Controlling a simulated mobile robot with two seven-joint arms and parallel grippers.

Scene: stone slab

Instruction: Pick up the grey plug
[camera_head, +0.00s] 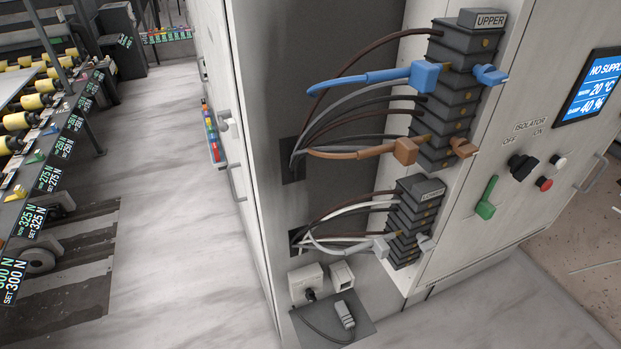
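A light grey plug (381,248) on a pale cable sits at the lower terminal block (416,212), near its bottom left side. A small grey connector (344,315) lies on a dark plate (362,327) at the cabinet's foot, with a thin dark cable looping from it. I cannot tell which of the two is the task's plug. Neither of my grippers shows in the head view.
The upper terminal block (464,95) holds a blue plug (423,77) and a brown plug (405,150) on cables. Two pale boxes stand by the plate, one a socket box (305,281). A green lever (486,198), knobs and a screen (595,88) are on the right panel.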

